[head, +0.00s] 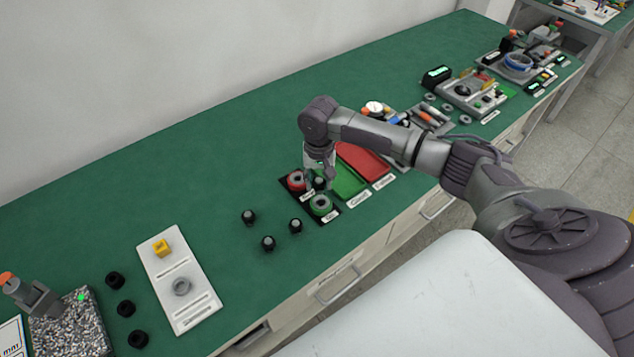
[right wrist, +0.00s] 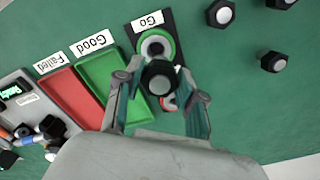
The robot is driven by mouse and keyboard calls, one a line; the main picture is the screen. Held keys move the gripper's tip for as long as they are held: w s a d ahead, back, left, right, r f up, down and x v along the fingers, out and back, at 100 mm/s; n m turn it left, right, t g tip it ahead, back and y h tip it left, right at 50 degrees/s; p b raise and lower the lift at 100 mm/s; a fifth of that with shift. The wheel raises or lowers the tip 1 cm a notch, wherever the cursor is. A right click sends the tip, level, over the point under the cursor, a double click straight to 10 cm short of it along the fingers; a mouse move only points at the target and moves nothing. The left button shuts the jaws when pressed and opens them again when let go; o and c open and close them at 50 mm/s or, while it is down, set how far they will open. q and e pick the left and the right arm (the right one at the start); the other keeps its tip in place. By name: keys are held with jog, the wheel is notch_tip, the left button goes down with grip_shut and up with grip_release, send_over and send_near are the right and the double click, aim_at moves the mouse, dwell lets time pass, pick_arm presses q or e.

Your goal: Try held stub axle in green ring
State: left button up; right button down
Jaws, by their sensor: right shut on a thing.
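The green ring (head: 321,204) sits on the near end of a small black board with a "Go" label. It also shows in the right wrist view (right wrist: 147,39). My right gripper (head: 317,178) is shut on a dark stub axle with a grey end (head: 320,184). In the right wrist view the held stub axle (right wrist: 158,79) covers the lower edge of the green ring and is not centred on its hole. I cannot tell its height above the board. A red ring (head: 296,180) is on the board's far end, mostly hidden in the right wrist view. My left gripper is not in view.
Several loose stub axles (head: 268,243) stand left of the board. The green "Good" tray (head: 348,181) and red "Failed" tray (head: 366,161) lie to its right, both empty. A white plate (head: 196,299) with a yellow part is further left. The bench behind is clear.

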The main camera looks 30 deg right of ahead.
jog(key=shift+s+d+f+b, duration=0.2)
jog(key=shift+d+f+b, duration=0.3)
jog(key=shift+f+b, duration=0.15)
jog(key=shift+a+f+b, duration=0.1)
jog(key=shift+f+b, duration=0.4)
jog(key=shift+b, duration=0.3)
jog(key=shift+w+a+f, duration=0.1)
jog(key=shift+a+f, duration=0.05)
jog(key=shift+f, duration=0.8)
pick_arm(q)
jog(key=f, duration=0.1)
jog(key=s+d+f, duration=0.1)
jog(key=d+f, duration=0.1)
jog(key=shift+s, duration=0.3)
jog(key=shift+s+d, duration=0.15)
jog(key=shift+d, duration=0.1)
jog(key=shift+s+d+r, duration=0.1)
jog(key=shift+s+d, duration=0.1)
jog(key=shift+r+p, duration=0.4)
jog(key=shift+p, duration=0.1)
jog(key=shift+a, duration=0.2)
